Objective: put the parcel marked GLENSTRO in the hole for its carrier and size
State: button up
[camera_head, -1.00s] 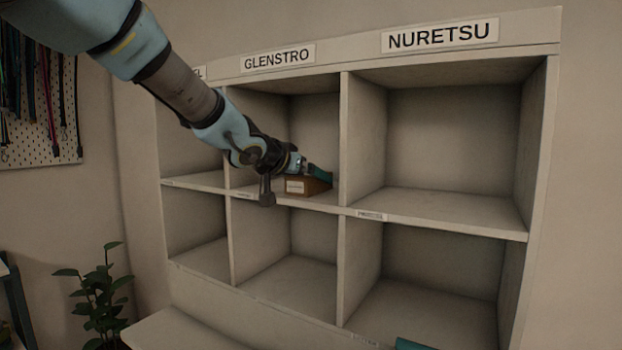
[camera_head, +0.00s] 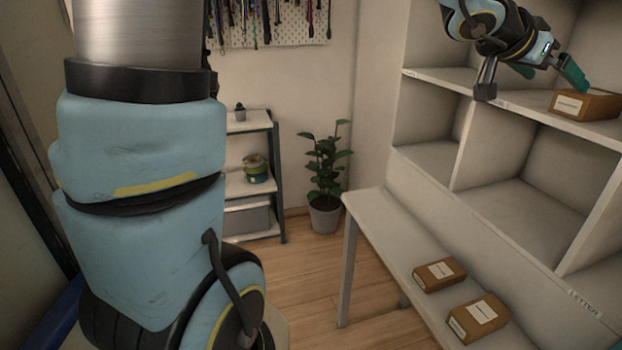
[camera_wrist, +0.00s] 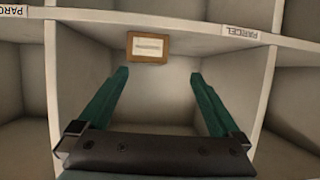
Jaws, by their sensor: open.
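A brown box parcel (camera_head: 583,104) with a white label sits on the upper shelf, in the hole that stood under the GLENSTRO header in the earlier head view. It also shows in the wrist view (camera_wrist: 148,58), near the shelf's front edge; the label is too small to read. My gripper (camera_head: 576,74) is at that hole, close to the parcel. In the wrist view my gripper (camera_wrist: 160,72) has its two green fingers spread apart with nothing between them. The parcel lies beyond the fingertips, apart from them.
The white cubby unit (camera_head: 530,128) has PARCEL labels on its upper shelf edge and a LETTER label (camera_head: 584,304) lower down. Two more brown parcels (camera_head: 438,275) (camera_head: 478,319) lie on the bench (camera_head: 375,225). A potted plant (camera_head: 325,180) and a small rack (camera_head: 262,185) stand behind.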

jog(key=w+a+f+n+t+y, duration=0.15)
jog(key=w+a+f, duration=0.25)
jog(key=a, duration=0.4)
jog(key=w+a+f+n+t+y, duration=0.1)
jog(key=w+a+f+n+y, duration=0.3)
jog(key=a, duration=0.3)
jog(key=w+a+f+n+t+y, duration=0.1)
jog(key=w+a+f+y, duration=0.1)
jog(key=w+a+f, duration=0.45)
jog(key=s+a+f+n+g+y, duration=0.1)
jog(key=s+a+f+n+y, duration=0.1)
jog(key=a, duration=0.6)
jog(key=s+a+f+n+g+y, duration=0.1)
jog(key=s+a+f+n+y, duration=0.1)
jog(key=a, duration=0.5)
jog(key=s+a+f+n+g, duration=0.3)
jog(key=s+a+f, duration=0.2)
jog(key=s+a, duration=0.4)
jog(key=shift+a+f+g+y, duration=0.35)
jog(key=shift+a+y, duration=0.1)
jog(key=shift+a, duration=0.55)
